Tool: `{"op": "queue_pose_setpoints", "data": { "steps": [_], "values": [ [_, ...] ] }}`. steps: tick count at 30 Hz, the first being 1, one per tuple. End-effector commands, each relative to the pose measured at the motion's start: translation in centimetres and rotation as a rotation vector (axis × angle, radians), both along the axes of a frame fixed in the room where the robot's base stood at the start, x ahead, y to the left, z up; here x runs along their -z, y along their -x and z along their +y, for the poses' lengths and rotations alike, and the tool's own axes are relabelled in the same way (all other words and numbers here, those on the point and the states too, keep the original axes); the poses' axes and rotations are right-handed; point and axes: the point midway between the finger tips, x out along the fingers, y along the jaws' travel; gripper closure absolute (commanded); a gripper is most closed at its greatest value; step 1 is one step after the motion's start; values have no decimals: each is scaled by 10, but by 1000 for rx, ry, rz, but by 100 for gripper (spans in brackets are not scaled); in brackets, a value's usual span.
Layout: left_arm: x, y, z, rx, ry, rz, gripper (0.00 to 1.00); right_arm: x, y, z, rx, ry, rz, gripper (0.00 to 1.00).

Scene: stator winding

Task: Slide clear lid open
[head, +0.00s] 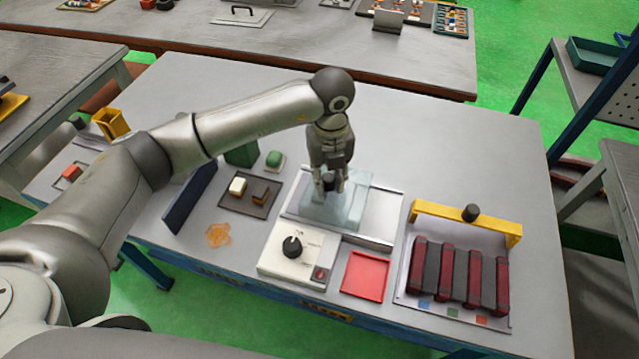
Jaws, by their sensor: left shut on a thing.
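The clear lid (353,199) is a pale, see-through block with a dark knob (328,182) on top. It sits over the left part of a light tray with rails (385,215) near the middle of the table. My left gripper (328,188) points straight down and is shut on the knob. The arm comes in from the left and passes over the table. What lies under the lid is hard to make out. My right gripper is out of view.
A white box with a black dial (305,252) and a red tray (366,274) stand in front. A yellow-handled rack of dark red and grey bars (458,270) is at right. A dark tray with small blocks (248,193) and a blue panel (190,196) are left. The table's back right is clear.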

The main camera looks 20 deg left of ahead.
Motion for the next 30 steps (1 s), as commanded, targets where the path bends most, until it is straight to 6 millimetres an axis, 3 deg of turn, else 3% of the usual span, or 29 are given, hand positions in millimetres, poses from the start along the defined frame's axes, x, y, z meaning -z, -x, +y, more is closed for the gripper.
{"op": "queue_pose_setpoints", "data": {
  "steps": [30],
  "values": [
    [0, 1, -52, 1, 1, -2, 87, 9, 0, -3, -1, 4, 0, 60]
  ]
}}
